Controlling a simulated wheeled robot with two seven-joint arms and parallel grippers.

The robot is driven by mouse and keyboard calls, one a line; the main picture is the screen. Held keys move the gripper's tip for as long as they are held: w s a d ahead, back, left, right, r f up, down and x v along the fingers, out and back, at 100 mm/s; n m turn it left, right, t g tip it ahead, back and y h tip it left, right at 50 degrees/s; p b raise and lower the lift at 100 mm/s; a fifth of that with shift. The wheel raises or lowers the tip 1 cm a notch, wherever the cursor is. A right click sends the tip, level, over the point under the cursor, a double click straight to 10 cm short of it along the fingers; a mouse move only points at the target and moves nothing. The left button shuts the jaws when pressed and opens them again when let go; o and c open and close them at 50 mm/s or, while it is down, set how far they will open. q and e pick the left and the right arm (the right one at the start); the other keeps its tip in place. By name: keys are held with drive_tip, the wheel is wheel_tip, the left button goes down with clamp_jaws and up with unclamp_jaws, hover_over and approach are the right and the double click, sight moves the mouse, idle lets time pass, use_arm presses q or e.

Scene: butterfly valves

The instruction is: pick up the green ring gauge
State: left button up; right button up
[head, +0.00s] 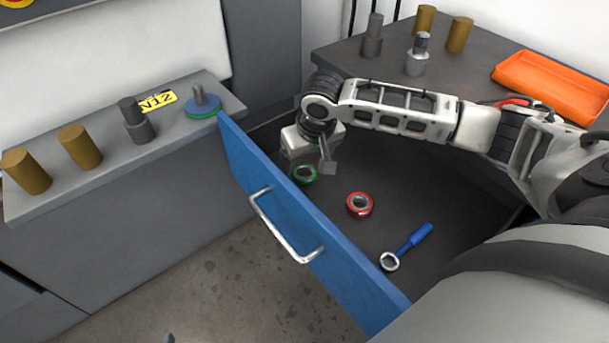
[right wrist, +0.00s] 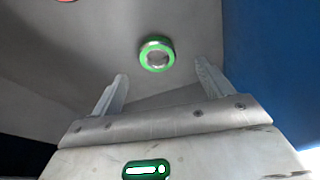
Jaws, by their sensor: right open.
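The green ring gauge (head: 305,174) lies flat on the floor of the open drawer, near the blue drawer front. It also shows in the right wrist view (right wrist: 157,53), ahead of the fingertips and between their lines. My right gripper (head: 316,164) is above the drawer, close to the ring, pointing down. In the right wrist view its two fingers (right wrist: 160,75) are spread apart with nothing between them. The ring is apart from both fingers. My left gripper is not in view.
A red ring (head: 359,205) and a blue-handled ring tool (head: 408,246) lie in the drawer. The blue drawer front (head: 290,220) with its handle rises beside the green ring. Brass and grey cylinders stand on both counters. An orange tray (head: 553,86) is at the right.

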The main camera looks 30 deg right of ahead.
sight(303, 175)
drive_tip(key=x, duration=0.3)
drive_tip(key=b+x, duration=0.1)
drive_tip(key=x, duration=0.1)
drive_tip(key=shift+w+d+f, duration=0.2)
drive_tip(key=shift+d+f, duration=0.05)
drive_tip(key=shift+f, duration=0.1)
drive_tip(key=c, duration=1.3)
